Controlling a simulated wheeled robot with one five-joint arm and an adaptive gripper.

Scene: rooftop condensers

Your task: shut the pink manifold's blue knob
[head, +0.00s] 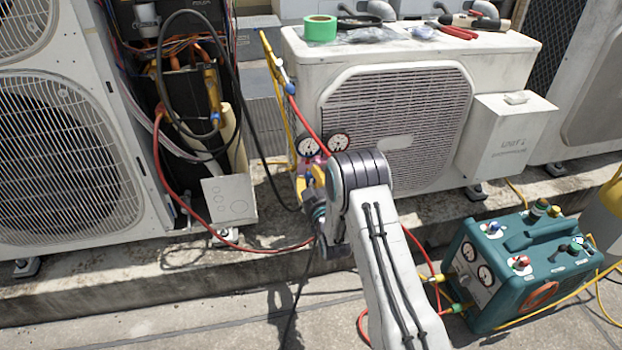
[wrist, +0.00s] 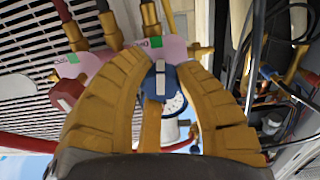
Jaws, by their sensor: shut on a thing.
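The pink manifold (wrist: 90,62) fills the upper part of the wrist view, with brass fittings along it. Its blue knob (wrist: 160,82) has a pale bar that runs up and down in that view. My gripper (wrist: 165,95) has its two yellow fingers curved in around the blue knob and is shut on it. In the head view my gripper (head: 309,187) is below the two gauges (head: 322,145), and my arm hides much of the manifold. A dark red knob (wrist: 68,94) is just left of the fingers.
A white condenser (head: 420,120) stands behind the manifold, with tape and tools on top. An opened condenser unit (head: 65,150) is at left. A red hose (head: 230,243) hangs near my gripper. A teal machine (head: 520,265) stands on the ground at right.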

